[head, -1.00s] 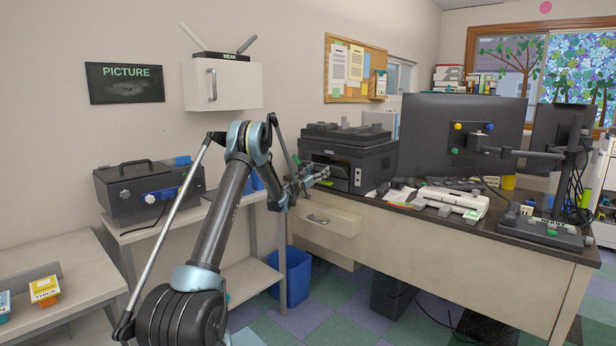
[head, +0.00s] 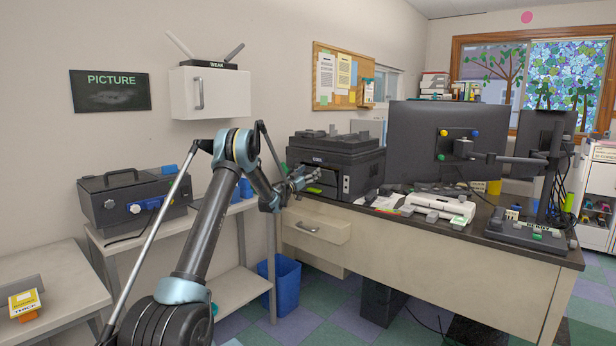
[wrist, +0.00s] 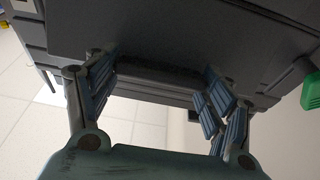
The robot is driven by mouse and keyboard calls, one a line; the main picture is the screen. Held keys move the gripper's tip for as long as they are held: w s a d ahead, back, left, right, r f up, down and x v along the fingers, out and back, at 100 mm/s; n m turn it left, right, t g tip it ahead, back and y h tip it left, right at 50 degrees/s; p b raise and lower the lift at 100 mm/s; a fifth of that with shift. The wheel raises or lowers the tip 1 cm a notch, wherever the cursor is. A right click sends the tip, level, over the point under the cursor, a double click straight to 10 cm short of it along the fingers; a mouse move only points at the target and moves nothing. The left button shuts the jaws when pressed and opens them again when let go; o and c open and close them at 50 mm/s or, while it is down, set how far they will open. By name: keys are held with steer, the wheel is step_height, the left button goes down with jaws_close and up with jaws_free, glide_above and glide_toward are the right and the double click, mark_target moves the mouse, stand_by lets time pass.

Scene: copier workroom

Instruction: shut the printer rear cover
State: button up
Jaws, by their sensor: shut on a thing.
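The dark printer (head: 350,155) stands on the left end of the desk. Its near side has an opening, where the rear cover is largely hidden by my gripper and too small to make out in the head view. My gripper (head: 306,178) is at this opening. In the wrist view my gripper (wrist: 160,88) has its blue-padded fingers on either side of a dark edge of the rear cover (wrist: 160,76), shut on it. A broad dark grey surface fills the top of that view. A green part (wrist: 311,92) shows at its right edge.
A white drawer (head: 316,228) is under the desk top below the printer. A shelf (head: 240,285) with a dark case (head: 132,198) stands left, beside a blue bin (head: 280,284). A large monitor (head: 455,140) and a white device (head: 440,206) are right of the printer.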

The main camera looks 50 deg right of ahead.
steer(key=shift+w+a+r, duration=0.1)
steer(key=shift+w+a, duration=0.05)
steer(key=shift+w, duration=0.15)
steer(key=o, duration=1.4)
steer(key=shift+o, duration=0.6)
steer(key=shift+s, duration=0.2)
steer(key=v, duration=1.2)
